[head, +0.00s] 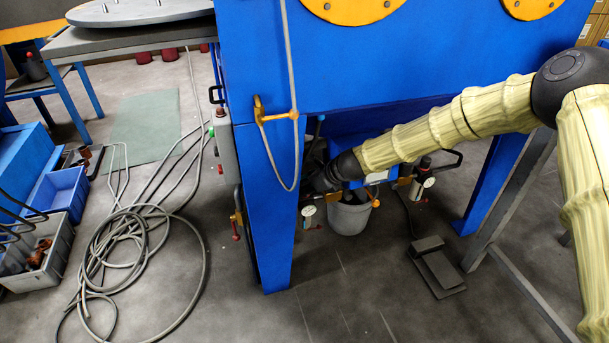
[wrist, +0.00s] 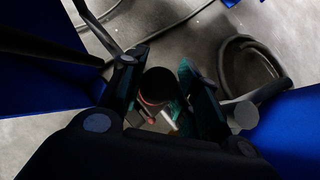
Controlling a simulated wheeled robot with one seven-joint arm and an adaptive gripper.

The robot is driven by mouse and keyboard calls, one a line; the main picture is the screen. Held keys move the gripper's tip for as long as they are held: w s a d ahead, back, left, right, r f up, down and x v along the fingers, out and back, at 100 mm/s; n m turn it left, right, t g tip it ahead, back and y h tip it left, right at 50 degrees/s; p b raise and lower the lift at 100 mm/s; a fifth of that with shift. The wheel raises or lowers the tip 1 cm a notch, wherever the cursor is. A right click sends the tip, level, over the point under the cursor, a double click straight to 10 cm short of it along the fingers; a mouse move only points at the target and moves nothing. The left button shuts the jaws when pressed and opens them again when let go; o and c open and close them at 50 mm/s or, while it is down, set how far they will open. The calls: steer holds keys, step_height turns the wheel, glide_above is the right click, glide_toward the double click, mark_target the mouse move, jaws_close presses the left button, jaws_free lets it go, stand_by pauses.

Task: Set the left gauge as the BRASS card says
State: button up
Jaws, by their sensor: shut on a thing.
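The left gauge (head: 308,211) is a small white dial under the blue cabinet, just below my gripper (head: 314,188). Its needle and numbers are too small to read. In the wrist view my gripper (wrist: 162,95) has its two dark fingers closed on either side of a round dark knob (wrist: 158,85) with a reddish lower edge. My gripper's fingers and wrist hide this knob in the head view. A second, similar gauge (head: 429,182) sits to the right beneath a black-topped regulator. I cannot make out the BRASS card in either view.
A grey bucket (head: 350,217) stands right of my gripper, under the cabinet (head: 400,55). A blue cabinet leg (head: 266,215) is close on the left. A foot pedal (head: 437,267) lies on the floor. Coiled hose (head: 140,260) lies on the left floor.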

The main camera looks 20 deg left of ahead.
steer(key=shift+r+n+g+p, duration=0.2)
steer(key=shift+n+g+p, duration=1.05)
steer(key=shift+p, duration=1.2)
steer(key=shift+f+n+g+p, duration=0.15)
steer(key=shift+n+g+p, duration=0.7)
steer(key=shift+n+p, duration=0.6)
steer(key=shift+f+n+g, duration=0.1)
steer(key=shift+n+g, duration=0.2)
steer(key=o, duration=1)
steer(key=m+t+b, duration=0.3)
steer(key=m+b, duration=0.1)
steer(key=b, duration=0.1)
steer(key=shift+f, duration=0.2)
steer(key=m+t+b, duration=0.1)
steer(key=b, duration=0.2)
